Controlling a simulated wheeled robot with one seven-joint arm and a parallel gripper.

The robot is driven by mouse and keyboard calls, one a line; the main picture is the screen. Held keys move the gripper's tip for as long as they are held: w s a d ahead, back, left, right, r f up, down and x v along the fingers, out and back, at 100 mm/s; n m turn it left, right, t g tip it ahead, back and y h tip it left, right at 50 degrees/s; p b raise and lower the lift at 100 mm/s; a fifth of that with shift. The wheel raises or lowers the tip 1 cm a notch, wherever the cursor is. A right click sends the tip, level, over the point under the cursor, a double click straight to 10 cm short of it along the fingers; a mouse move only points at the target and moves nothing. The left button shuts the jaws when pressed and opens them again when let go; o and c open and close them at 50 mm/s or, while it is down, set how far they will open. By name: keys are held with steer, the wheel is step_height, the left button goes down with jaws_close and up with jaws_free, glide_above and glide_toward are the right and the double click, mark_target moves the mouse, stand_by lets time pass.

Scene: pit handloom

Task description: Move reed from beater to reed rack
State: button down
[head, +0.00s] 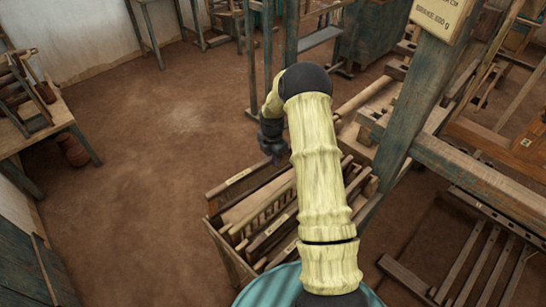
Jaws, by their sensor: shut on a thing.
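My gripper (274,157) is dark and points down above the far end of a slatted wooden rack, seemingly the reed rack (228,256). My yellow-sleeved arm hides part of both. A long, thin wooden bar with a pale label, seemingly the reed (238,179), lies under the gripper along the rack's far side. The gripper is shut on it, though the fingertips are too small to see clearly. I cannot tell whether the bar rests in the rack or hangs just above it. Other labelled bars (270,231) stand in the rack. The beater cannot be made out.
The loom's wooden frame (420,100) fills the right, with a thick post close to my arm. A bench (62,112) stands at the left with a brown pot (72,150) beside it. The earth floor (150,190) between bench and rack is clear.

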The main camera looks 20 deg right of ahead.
mark_target(274, 172)
steer(key=shift+s+f+b, duration=0.2)
steer(key=shift+f+b, duration=0.2)
steer(key=shift+f, duration=0.45)
steer(key=shift+s+f+b, duration=0.15)
steer(key=shift+f+b, duration=0.25)
steer(key=shift+f, duration=0.4)
steer(key=f+b, duration=0.2)
steer(key=shift+s+f, duration=0.25)
steer(key=shift+f, duration=0.05)
steer(key=shift+s+f+b, duration=0.2)
steer(key=shift+f+b, duration=0.25)
steer(key=shift+b, duration=0.05)
steer(key=shift+w+f, duration=0.35)
steer(key=shift+f, duration=0.1)
steer(key=shift+s, duration=0.1)
steer(key=c, duration=1.2)
jaws_free()
steer(key=shift+o, duration=0.2)
